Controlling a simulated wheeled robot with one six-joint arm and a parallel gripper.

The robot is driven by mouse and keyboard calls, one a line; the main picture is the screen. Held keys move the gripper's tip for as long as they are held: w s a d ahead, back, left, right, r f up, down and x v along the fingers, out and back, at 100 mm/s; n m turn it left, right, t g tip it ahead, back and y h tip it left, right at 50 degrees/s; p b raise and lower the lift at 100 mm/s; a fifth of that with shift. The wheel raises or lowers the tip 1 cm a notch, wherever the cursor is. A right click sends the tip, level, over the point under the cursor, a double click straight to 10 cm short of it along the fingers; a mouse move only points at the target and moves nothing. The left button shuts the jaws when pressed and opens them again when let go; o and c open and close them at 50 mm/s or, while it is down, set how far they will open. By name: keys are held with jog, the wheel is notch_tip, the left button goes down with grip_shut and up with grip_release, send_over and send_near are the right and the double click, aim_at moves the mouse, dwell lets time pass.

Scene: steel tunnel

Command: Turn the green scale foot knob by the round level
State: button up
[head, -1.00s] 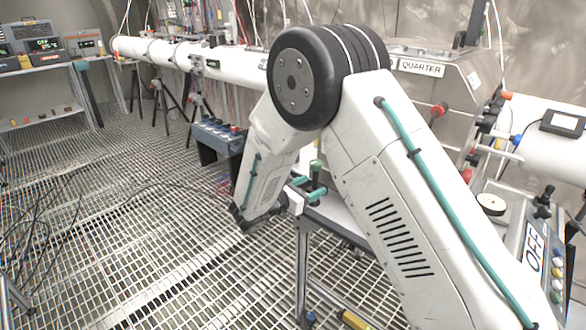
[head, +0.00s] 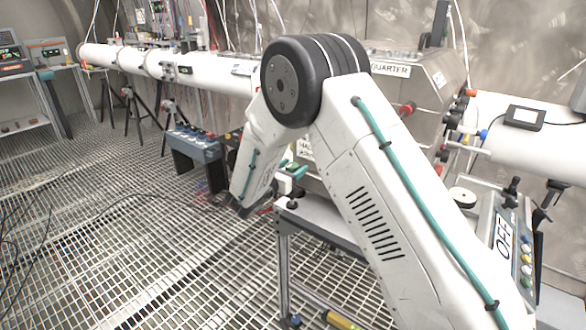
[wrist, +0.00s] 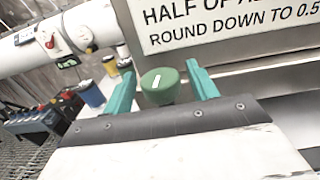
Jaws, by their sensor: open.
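A green knob (wrist: 160,88) with a white mark on its top shows in the wrist view. My gripper (wrist: 161,70) is open, its two teal fingers standing left and right of the knob with a visible gap on each side in the picture. I cannot tell how deep the knob lies between them. In the head view my gripper (head: 293,179) is partly hidden by my arm, beside a small table. I cannot make out the round level in either view.
A sign (wrist: 235,22) stands close behind the knob in the wrist view. In the head view a steel box (head: 425,85), a white pipe (head: 205,66) and a control panel (head: 515,235) are near. The grating floor at left is open.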

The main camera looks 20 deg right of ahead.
jog(key=c, duration=1)
jog(key=shift+o, duration=0.2)
jog(key=shift+t, duration=0.3)
jog(key=n+t+y, duration=0.3)
jog(key=shift+y, duration=0.3)
jog(key=shift+n+t+y, duration=0.9)
jog(key=shift+n+y, duration=0.3)
jog(key=shift+y, duration=0.3)
jog(key=o, duration=1)
jog(key=shift+a, duration=0.1)
jog(key=shift+c, duration=0.2)
